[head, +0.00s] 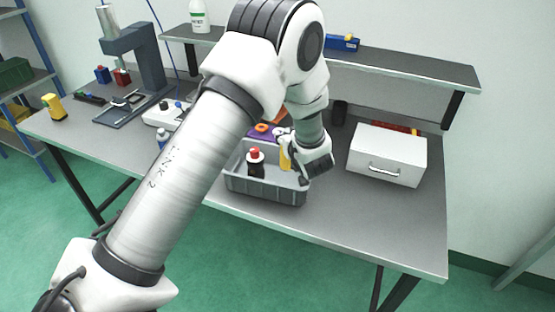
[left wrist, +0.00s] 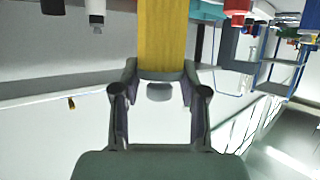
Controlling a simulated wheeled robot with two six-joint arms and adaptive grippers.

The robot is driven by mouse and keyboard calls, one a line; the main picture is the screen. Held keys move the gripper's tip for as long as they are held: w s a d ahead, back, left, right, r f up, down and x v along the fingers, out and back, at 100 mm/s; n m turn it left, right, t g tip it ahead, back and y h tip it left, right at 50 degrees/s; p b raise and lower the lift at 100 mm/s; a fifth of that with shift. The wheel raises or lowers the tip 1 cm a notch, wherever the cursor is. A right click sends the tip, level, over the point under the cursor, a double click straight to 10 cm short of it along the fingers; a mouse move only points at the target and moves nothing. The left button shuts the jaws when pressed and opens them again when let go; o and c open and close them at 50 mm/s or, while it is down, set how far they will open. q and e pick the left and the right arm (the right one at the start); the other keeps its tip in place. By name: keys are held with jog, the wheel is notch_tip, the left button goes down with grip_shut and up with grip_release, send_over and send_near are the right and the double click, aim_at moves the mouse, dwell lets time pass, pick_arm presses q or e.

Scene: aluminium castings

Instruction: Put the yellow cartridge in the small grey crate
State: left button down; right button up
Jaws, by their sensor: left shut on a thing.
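The yellow cartridge (head: 285,159) is in my left gripper (head: 296,165), upright, over the right part of the small grey crate (head: 264,190). In the left wrist view the yellow cartridge (left wrist: 164,38) sits between the two fingers of my left gripper (left wrist: 160,76), which are shut on it. The crate stands near the bench's front edge. I cannot tell how far the cartridge's lower end is from the crate floor. My right gripper is not in view.
A dark bottle with a red cap (head: 255,158) stands in the crate's left part. A white drawer box (head: 386,155) stands to the right. A purple item (head: 262,131) lies behind the crate. The bench (head: 370,222) is clear at its front right.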

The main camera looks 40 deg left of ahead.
pick_arm(q)
notch_tip(320, 180, down, 7)
jog(key=shift+d+r+p, duration=0.1)
jog(key=shift+r+p, duration=0.1)
jog(key=shift+p, duration=0.55)
jog(key=shift+s+d, duration=0.1)
jog(key=shift+s, duration=0.05)
jog(key=shift+f, duration=0.1)
jog(key=c, duration=0.7)
grip_release()
jog(key=shift+c, duration=0.2)
jog(key=shift+o, duration=0.6)
jog(key=shift+f, duration=0.1)
